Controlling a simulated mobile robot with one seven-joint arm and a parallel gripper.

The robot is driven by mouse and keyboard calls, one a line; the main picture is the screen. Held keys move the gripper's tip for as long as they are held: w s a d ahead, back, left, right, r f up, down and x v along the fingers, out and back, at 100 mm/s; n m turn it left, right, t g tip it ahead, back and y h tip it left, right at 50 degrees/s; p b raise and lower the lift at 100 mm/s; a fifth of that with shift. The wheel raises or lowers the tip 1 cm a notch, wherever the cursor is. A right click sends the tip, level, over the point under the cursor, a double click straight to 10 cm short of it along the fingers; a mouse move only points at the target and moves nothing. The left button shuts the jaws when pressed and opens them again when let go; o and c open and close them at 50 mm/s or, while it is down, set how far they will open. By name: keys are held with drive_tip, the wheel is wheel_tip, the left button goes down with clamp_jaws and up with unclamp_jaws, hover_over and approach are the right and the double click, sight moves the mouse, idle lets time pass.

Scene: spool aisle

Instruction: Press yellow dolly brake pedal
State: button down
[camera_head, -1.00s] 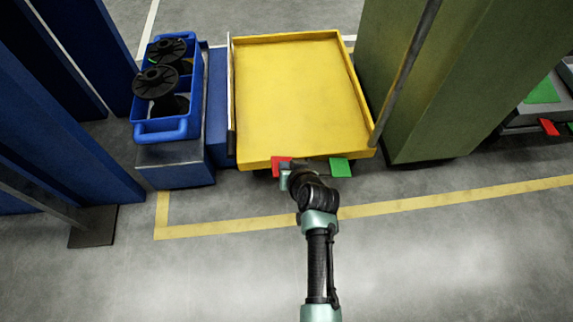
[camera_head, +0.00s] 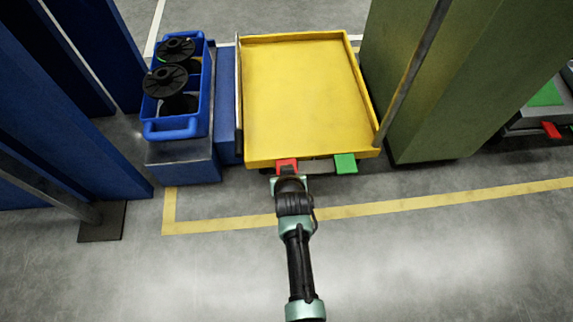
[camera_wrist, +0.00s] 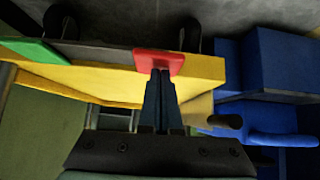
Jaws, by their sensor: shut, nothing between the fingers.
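The yellow dolly (camera_head: 305,95) has a flat tray with a low rim. A red pedal (camera_head: 287,166) and a green pedal (camera_head: 345,164) stick out from its front edge. In the wrist view the red pedal (camera_wrist: 150,61) is right at the tips of my gripper (camera_wrist: 160,74), which is shut and empty. The fingertips overlap the pedal's lower edge in that view; I cannot tell if they touch it. The green pedal (camera_wrist: 30,51) is at the left there. In the head view my arm hides the fingertips just in front of the red pedal.
A blue crate (camera_head: 172,131) with black spools stands on a blue base left of the dolly. A green column (camera_head: 440,90) stands close on the right. Another cart with a red pedal (camera_head: 551,130) is at far right. The floor in front is clear, with a yellow line (camera_head: 400,207).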

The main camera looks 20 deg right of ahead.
drive_tip(key=shift+w+a+f+b, duration=0.15)
drive_tip(key=shift+a+f, duration=0.1)
drive_tip(key=shift+f, duration=0.35)
drive_tip(key=shift+s+a+f+b, duration=0.1)
drive_tip(key=shift+a+f+b, duration=0.1)
drive_tip(key=shift+f, duration=0.4)
drive_tip(key=shift+f, duration=0.1)
drive_tip(key=r+p, duration=0.3)
drive_tip(key=a+r+p, duration=0.1)
drive_tip(key=r+p, duration=0.1)
drive_tip(key=shift+w+r, duration=0.15)
drive_tip(key=shift+w, duration=0.1)
drive_tip(key=a+p+v, duration=0.1)
drive_tip(key=p+v, duration=0.5)
drive_tip(key=v, duration=0.3)
drive_tip(key=shift+a+f, duration=0.25)
drive_tip(key=shift+a, duration=0.05)
drive_tip(key=shift+s, duration=0.1)
